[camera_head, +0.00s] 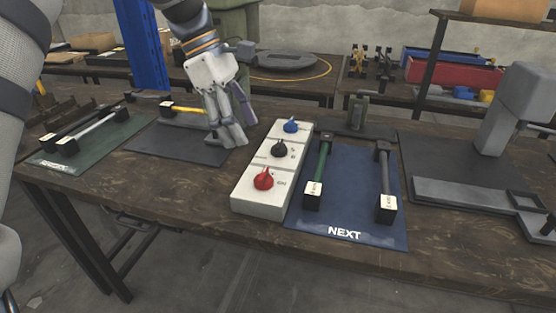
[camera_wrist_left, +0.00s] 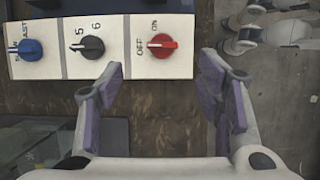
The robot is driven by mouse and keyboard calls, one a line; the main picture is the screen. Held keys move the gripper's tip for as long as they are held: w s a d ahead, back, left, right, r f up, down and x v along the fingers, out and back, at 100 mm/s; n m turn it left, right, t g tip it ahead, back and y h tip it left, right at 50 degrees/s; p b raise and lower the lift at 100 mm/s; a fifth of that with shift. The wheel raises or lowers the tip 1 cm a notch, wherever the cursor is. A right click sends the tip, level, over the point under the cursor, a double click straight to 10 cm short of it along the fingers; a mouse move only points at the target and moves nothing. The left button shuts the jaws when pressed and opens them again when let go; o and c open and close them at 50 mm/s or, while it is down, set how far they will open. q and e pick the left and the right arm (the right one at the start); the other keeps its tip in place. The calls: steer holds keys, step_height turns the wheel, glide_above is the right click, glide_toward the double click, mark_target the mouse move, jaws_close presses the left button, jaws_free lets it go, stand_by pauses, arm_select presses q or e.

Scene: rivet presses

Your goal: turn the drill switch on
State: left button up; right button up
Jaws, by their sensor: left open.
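A white control box (camera_head: 252,205) stands on the wooden table with three knobs in a row: blue (camera_head: 291,126), black (camera_head: 279,149) and red (camera_head: 263,179). In the left wrist view, the red knob (camera_wrist_left: 162,44) sits beside OFF and ON lettering. The black knob (camera_wrist_left: 91,47) is by 5 and 6, and the blue knob (camera_wrist_left: 30,49) is at the left end. My left gripper (camera_head: 236,126) is open and empty, left of the box, its fingers (camera_wrist_left: 165,95) apart below the red knob in the wrist view.
A blue mat (camera_head: 345,228) marked NEXT holds a green-handled and a grey-handled tool right of the box. A dark mat (camera_head: 182,145) lies left, and a grey press (camera_head: 500,130) stands right. Bare table shows in front of the left mats.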

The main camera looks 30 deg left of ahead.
mark_target(262, 172)
arm_select(q)
steer(key=x, duration=1)
steer(key=shift+s+f, duration=0.25)
steer(key=c, duration=1.2)
